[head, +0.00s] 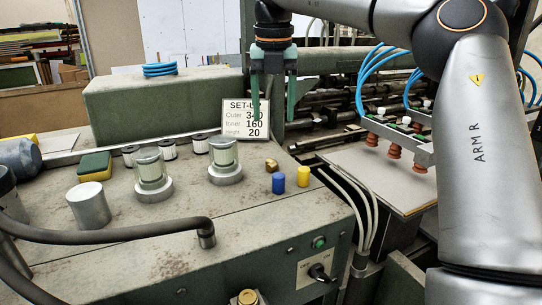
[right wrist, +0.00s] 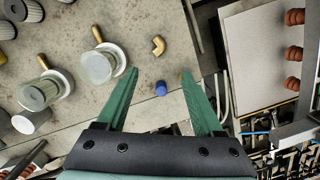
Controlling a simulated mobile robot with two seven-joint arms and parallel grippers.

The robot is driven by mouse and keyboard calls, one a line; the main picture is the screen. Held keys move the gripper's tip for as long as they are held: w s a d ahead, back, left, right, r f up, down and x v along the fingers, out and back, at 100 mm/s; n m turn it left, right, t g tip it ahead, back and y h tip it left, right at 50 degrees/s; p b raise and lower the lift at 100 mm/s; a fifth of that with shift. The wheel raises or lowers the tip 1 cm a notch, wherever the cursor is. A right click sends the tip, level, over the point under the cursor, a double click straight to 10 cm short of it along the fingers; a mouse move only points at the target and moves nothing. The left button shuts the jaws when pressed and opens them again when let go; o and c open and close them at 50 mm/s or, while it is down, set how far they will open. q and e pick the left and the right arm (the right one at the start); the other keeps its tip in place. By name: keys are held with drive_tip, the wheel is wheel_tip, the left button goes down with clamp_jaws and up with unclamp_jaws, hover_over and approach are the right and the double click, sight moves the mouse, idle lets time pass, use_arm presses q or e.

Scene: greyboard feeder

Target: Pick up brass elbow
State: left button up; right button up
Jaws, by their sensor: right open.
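The small brass elbow (head: 271,165) lies on the worn grey machine top, behind the blue cylinder in the head view. In the right wrist view the bent brass elbow (right wrist: 157,45) shows whole, ahead of the fingertips and roughly midway between their lines. My right gripper (head: 267,127) has green fingers and hangs above the machine top, with the sign behind it. It is open, with nothing between its fingers (right wrist: 159,74), and is apart from the elbow. My left gripper is not in view.
A blue cylinder (head: 278,183) and a yellow cylinder (head: 303,176) stand close to the elbow. Two glass-sided cups (head: 225,173) (head: 151,178) stand to its left. A set-up sign (head: 247,118) stands behind. Right of the machine edge are pale cables and a grey board (head: 380,178).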

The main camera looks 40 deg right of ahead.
drive_tip(key=b, duration=0.1)
hover_over(273, 162)
drive_tip(key=f, duration=0.6)
drive_tip(key=shift+s+a+f, duration=0.25)
drive_tip(key=shift+s+a, duration=0.05)
drive_tip(key=shift+w+d+f, duration=0.15)
drive_tip(key=shift+w+f, duration=0.05)
drive_tip(key=shift+f, duration=1.25)
drive_tip(key=shift+w+d+f, duration=0.15)
drive_tip(key=shift+f, duration=1.25)
clamp_jaws()
